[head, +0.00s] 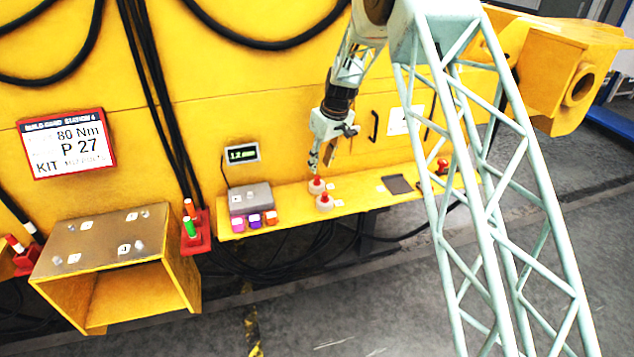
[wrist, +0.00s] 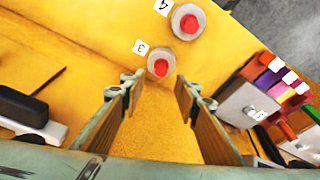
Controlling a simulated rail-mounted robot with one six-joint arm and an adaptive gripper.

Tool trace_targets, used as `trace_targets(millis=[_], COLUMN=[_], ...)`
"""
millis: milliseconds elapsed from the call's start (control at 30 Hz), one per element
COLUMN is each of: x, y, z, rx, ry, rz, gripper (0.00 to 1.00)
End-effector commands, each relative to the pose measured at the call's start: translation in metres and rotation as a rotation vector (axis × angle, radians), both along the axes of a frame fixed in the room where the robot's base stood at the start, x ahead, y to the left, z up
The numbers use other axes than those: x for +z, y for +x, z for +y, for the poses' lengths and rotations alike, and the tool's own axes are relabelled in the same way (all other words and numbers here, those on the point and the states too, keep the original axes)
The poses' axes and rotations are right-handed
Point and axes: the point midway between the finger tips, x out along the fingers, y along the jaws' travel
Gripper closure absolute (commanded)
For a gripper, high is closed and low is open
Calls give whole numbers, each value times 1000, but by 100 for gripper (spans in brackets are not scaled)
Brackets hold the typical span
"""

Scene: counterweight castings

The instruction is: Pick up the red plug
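Two red plugs sit in pale round bases on the yellow ledge. In the head view one red plug (head: 317,181) is just below my gripper (head: 314,167), and the other red plug (head: 324,198) is slightly nearer the ledge's front edge. In the wrist view a red plug (wrist: 161,68) is beside label 3, just beyond and between the fingertips, and another red plug (wrist: 189,23) is beside label 4. My gripper (wrist: 161,87) is open and empty, its two fingers apart. It appears to be above the ledge, not touching either plug.
Left of the plugs is a grey box (head: 250,198) with coloured blocks before it. A dark flat plate (head: 396,184) and a red knob (head: 442,163) are to the right. A red holder (head: 197,238) with green and orange-red pieces is by the yellow bench (head: 100,240). The yellow wall rises behind.

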Motion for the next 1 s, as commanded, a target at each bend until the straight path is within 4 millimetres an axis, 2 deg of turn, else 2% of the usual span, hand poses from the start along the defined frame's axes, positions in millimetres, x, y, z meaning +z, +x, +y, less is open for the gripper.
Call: trace_targets(millis=[200, 667, 1000], x=[-12, -16, -44], y=[3, 3, 5], z=[2, 3, 6], rx=[0, 0, 0], ry=[0, 0, -1], rz=[-1, 0, 1], gripper=[71, 71, 71])
